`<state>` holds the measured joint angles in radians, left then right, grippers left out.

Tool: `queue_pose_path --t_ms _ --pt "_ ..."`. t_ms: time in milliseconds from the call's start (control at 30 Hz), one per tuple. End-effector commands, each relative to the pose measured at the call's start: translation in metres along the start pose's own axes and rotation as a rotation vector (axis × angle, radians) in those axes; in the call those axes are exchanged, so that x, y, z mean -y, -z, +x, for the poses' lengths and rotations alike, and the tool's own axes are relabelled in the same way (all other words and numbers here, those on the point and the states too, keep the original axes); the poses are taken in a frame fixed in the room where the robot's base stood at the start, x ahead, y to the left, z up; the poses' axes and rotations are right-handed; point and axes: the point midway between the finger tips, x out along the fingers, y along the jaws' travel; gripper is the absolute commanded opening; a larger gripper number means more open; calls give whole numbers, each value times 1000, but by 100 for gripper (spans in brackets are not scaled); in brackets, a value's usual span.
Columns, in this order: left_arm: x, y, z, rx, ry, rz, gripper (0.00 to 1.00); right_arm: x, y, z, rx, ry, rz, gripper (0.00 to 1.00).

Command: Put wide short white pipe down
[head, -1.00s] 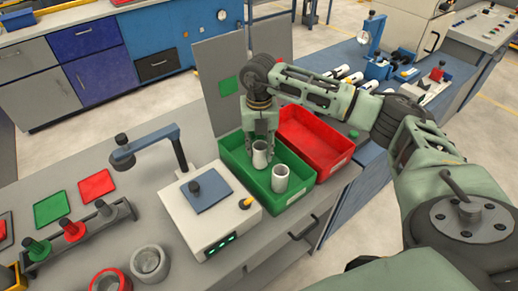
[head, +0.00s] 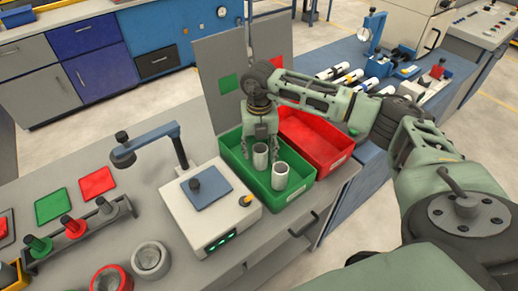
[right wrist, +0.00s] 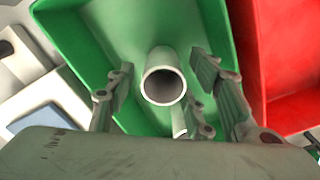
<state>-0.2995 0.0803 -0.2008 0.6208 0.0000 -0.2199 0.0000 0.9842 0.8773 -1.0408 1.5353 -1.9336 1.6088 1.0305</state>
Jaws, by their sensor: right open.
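A white pipe (head: 260,157) stands upright in the green bin (head: 236,178), between the fingers of my right gripper (head: 261,150). The right gripper is open, with a finger on each side of the pipe. In the right wrist view the pipe (right wrist: 163,84) shows its round open end, and gaps separate it from the fingers (right wrist: 165,95). A second white pipe (head: 280,176) stands in the green bin nearer the front. In the right wrist view it is mostly hidden behind my gripper. My left gripper is not in view.
A red bin (head: 313,140) stands right beside the green bin and looks empty. A white device with a blue-grey plate (head: 207,190) stands to the left. A grey upright panel (head: 215,75) rises behind the bins. A lamp-like stand (head: 150,143) is behind the device.

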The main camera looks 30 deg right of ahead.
Motion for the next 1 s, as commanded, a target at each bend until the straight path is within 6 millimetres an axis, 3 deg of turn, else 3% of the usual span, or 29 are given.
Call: queue_pose_path --t_ms 267,700,1000 --pt "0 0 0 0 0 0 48 -1 -1 -17 4 -2 1 48" --pt "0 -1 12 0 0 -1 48 -1 -1 -105 4 -2 0 48" --pt "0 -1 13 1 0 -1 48 0 0 -124 0 0 0 48"
